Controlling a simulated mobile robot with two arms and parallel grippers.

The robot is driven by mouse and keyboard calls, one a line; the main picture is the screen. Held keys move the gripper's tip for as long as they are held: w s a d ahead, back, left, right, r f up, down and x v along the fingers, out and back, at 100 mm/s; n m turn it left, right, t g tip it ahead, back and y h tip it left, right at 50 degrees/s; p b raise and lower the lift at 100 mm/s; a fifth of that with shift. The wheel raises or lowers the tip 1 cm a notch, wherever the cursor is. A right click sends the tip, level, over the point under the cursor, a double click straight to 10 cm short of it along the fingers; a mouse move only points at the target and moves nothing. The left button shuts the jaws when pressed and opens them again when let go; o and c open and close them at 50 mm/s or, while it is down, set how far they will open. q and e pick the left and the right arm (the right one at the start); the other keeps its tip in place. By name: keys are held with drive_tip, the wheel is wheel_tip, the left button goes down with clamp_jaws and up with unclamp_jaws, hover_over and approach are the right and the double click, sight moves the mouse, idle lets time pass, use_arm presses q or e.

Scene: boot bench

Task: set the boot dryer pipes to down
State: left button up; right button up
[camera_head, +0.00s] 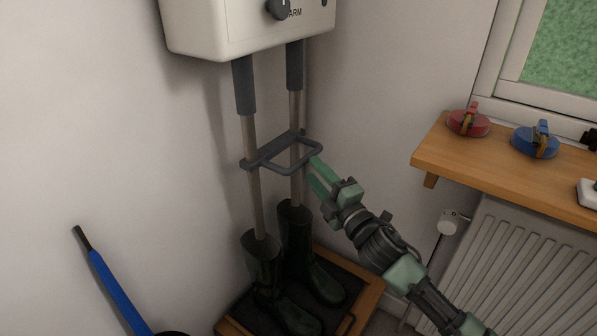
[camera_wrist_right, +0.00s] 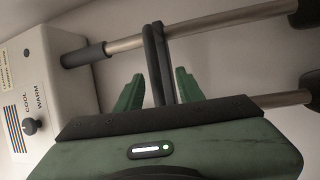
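The boot dryer (camera_head: 245,28) is a cream box on the wall, also at the left of the right wrist view (camera_wrist_right: 45,75). Two metal pipes (camera_head: 254,180) with grey upper sleeves hang from it. Their lower ends reach the tops of two dark green boots (camera_head: 262,265); how far inside is hidden. A dark grey loop handle (camera_head: 290,168) joins the pipes about halfway down. My right gripper (camera_head: 316,173) is at the handle's front right. In the right wrist view its green fingers (camera_wrist_right: 158,92) are apart, with the handle bars (camera_wrist_right: 158,60) between them. My left gripper is out of view.
The boots stand on a dark tray with a wooden frame (camera_head: 368,306). A wooden shelf (camera_head: 480,160) at right carries a red item (camera_head: 468,124) and a blue item (camera_head: 535,143), above a white radiator (camera_head: 520,260). A blue-handled object (camera_head: 115,288) leans at lower left.

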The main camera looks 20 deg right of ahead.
drive_tip(key=x, duration=0.7)
drive_tip(key=shift+w+a+r, duration=0.25)
drive_tip(key=shift+r, duration=0.15)
clamp_jaws()
idle(1.2)
